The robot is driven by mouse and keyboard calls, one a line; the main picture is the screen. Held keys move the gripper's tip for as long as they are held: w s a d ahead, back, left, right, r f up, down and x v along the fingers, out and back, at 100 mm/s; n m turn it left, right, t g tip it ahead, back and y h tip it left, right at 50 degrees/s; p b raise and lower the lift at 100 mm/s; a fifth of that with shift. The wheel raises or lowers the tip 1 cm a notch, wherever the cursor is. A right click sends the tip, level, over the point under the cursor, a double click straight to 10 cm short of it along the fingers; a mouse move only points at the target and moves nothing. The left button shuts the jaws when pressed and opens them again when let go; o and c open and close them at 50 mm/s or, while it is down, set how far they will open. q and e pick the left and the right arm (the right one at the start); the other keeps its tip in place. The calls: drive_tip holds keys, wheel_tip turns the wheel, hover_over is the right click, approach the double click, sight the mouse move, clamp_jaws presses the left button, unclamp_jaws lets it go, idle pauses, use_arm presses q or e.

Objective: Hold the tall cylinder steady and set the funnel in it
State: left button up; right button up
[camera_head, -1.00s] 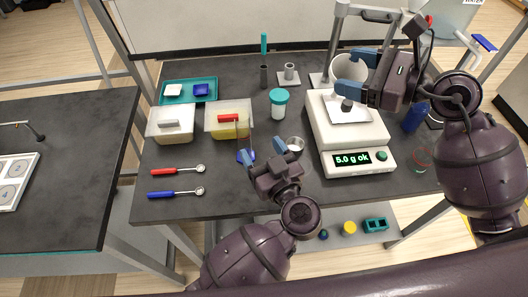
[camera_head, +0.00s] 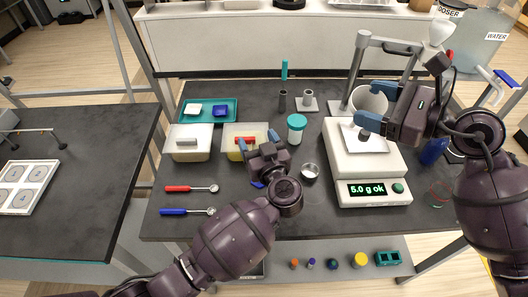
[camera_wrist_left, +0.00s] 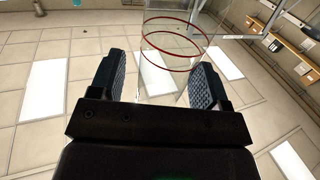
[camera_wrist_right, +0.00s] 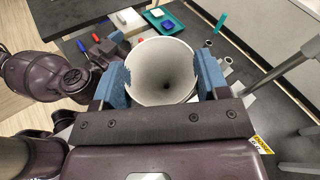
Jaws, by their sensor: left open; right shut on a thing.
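The white funnel (camera_wrist_right: 160,72) sits wide mouth toward the camera between the fingers of my right gripper (camera_wrist_right: 162,85), which is shut on it. In the head view the funnel (camera_head: 365,99) is held in my right gripper (camera_head: 375,108) above the scale's rear. My left gripper (camera_head: 262,147) is open over the table's middle. In the left wrist view a clear body with red rings (camera_wrist_left: 172,55), apparently the tall cylinder, shows just beyond the open fingers; contact cannot be told. A blue piece (camera_head: 258,184) beneath my left gripper may be its base; the rest is hard to make out.
The scale (camera_head: 365,160) reads 5.0 g. Red and blue spoons (camera_head: 177,212) lie front left. A stand (camera_head: 357,70) rises behind the scale.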

use_arm(q)
drive_tip(key=shift+w+a, duration=0.15)
drive_tip(key=shift+w, duration=0.35)
drive_tip(key=c, duration=1)
drive_tip(key=shift+c, duration=0.2)
